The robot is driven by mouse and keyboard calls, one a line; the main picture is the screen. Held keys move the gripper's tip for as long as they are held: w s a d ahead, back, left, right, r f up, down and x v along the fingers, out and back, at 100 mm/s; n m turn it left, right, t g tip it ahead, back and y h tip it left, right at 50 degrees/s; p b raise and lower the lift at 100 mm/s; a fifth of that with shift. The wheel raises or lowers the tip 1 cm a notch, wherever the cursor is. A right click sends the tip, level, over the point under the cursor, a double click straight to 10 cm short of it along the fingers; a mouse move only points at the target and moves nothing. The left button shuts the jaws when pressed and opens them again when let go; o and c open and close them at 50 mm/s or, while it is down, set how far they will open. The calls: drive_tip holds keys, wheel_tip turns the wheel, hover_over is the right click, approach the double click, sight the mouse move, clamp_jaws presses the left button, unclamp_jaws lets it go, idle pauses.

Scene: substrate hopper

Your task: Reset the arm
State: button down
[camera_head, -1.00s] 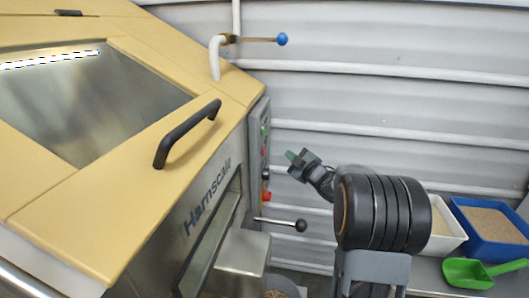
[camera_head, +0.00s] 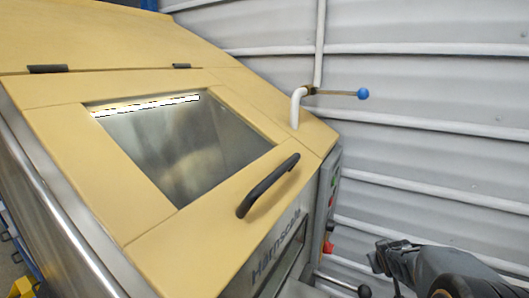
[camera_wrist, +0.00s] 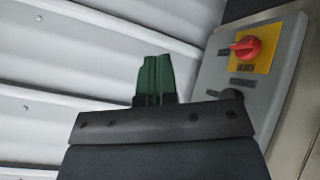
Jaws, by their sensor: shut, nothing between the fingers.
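My gripper (camera_wrist: 155,78) shows in the wrist view with its two green fingers together and nothing between them. It points up in front of the ribbed wall, left of the grey control panel (camera_wrist: 262,75) with a red knob (camera_wrist: 246,47) on a yellow plate. In the head view my arm is at the lower right, and the gripper's fingertips cannot be made out there. The hopper (camera_head: 80,140) stands to the left of my arm, with a tan lid, a window (camera_head: 185,150) and a black handle (camera_head: 268,185). The lid looks closed.
A pipe with a blue-knobbed lever (camera_head: 362,93) rises behind the hopper against the ribbed wall (camera_head: 440,90). A black-knobbed lever (camera_head: 364,291) sticks out low at the hopper's front, near my arm. The space above my arm is clear.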

drive_tip(key=s+a+r+m+g+y+p, duration=0.1)
drive_tip(key=s+a+r+g+y+p, duration=0.3)
drive_tip(key=s+a+r+p, duration=0.7)
drive_tip(key=s+a+r, duration=0.5)
drive_tip(key=s+a, duration=0.2)
drive_tip(key=shift+s+a+r+p, duration=0.15)
drive_tip(key=shift+a+r+p, duration=0.15)
drive_tip(key=shift+a+p, duration=0.1)
drive_tip(key=shift+d, duration=0.1)
idle(0.5)
